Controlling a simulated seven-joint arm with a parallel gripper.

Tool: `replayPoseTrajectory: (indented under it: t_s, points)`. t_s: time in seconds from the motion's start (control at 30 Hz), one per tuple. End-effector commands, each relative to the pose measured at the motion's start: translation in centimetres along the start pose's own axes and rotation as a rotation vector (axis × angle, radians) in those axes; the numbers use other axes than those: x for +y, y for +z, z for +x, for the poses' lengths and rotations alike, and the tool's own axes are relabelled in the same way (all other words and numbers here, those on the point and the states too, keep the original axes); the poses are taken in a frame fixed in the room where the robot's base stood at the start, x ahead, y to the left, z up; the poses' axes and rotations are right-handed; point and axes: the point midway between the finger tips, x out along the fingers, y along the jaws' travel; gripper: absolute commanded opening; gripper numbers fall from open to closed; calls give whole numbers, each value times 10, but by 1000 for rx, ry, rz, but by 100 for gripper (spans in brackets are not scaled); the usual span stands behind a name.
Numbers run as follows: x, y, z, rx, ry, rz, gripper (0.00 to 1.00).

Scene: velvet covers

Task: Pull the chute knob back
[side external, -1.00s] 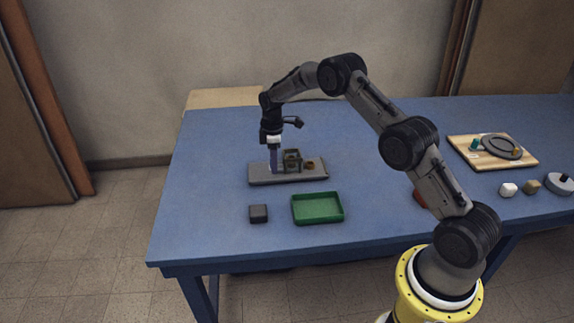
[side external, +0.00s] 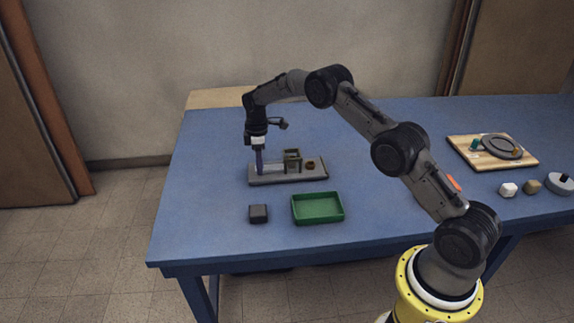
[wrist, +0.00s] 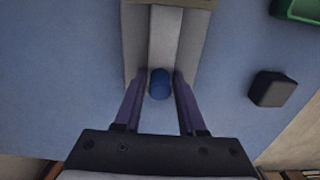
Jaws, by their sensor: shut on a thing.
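The chute is a grey base (side external: 305,176) on the blue table, with an olive frame (side external: 292,160) standing on it and a small brown ring-like piece (side external: 310,165) to the frame's right. My gripper (side external: 259,168) points down at the left end of the base. In the wrist view its purple fingers (wrist: 159,76) stand on either side of the round blue knob (wrist: 160,88) and are shut on it. The knob sits over the pale channel of the chute (wrist: 165,40). In the side view the knob is hidden by the fingers.
A green tray (side external: 318,220) and a dark grey block (side external: 258,214) lie in front of the chute. A wooden board (side external: 470,154) with a grey plate stands at the right, with small blocks near it. The table left of the chute is clear.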

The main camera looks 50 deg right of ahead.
Motion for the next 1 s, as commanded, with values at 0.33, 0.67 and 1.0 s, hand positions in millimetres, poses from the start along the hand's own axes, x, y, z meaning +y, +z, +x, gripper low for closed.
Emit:
replayPoseTrajectory:
  t_s: [0.33,0.67,1.0]
  points:
    - [0,-17,0,1,2,-1,9]
    - [0,-21,-1,2,3,0,9]
    - [0,-21,0,1,1,0,85]
